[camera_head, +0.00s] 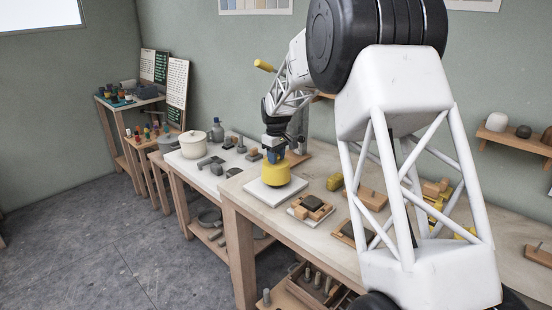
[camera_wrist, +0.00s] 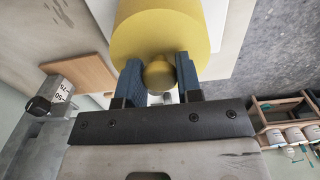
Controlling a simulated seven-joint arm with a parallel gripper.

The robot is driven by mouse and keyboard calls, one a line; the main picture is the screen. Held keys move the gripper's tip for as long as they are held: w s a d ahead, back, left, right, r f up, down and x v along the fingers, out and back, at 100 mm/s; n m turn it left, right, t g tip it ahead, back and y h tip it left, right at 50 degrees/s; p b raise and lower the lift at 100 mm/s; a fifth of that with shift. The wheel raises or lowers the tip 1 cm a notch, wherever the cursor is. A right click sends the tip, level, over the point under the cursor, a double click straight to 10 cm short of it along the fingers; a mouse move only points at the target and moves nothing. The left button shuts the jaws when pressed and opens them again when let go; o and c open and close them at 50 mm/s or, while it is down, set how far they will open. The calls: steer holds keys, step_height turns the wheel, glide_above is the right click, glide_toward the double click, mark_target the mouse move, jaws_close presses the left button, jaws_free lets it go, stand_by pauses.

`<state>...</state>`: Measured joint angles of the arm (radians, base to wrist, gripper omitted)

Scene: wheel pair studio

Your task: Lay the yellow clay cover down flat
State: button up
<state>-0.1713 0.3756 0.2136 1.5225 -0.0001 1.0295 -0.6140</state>
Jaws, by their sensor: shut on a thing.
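The yellow clay cover (camera_head: 267,175) is a round, drum-like piece with a small knob (camera_wrist: 159,75) on top. It is at or just above a white square board (camera_head: 260,191) near the table's left end; I cannot tell whether it touches. My gripper (camera_head: 275,155) points down from above, and its two blue fingers (camera_wrist: 160,76) are shut on the knob. In the wrist view the cover (camera_wrist: 165,28) fills the top middle, beyond the fingers. Its underside is hidden.
A cream lidded pot (camera_head: 203,152) and grey blocks stand on the table to the left. A small tray with wooden blocks (camera_head: 311,207) lies right of the board. Shelves with jars (camera_wrist: 293,134) show in the wrist view.

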steer(key=shift+r, duration=0.2)
stand_by(0.3)
steer(key=shift+r, duration=2.35)
steer(key=w+d+f+m, duration=0.1)
steer(key=w+d+m, duration=0.2)
steer(key=d, duration=0.7)
steer(key=w+d+m, duration=0.4)
steer(key=w+d, duration=0.2)
steer(key=d, duration=0.4)
steer(key=w+d+f+m, duration=0.1)
steer(key=w+d+m, duration=0.2)
steer(key=d, duration=0.6)
steer(key=shift+w+d+f+m, duration=0.3)
steer(key=shift+w+d, duration=0.1)
steer(key=shift+w, duration=0.7)
step_height(320, 180, down, 6)
steer(key=shift+f, duration=0.7)
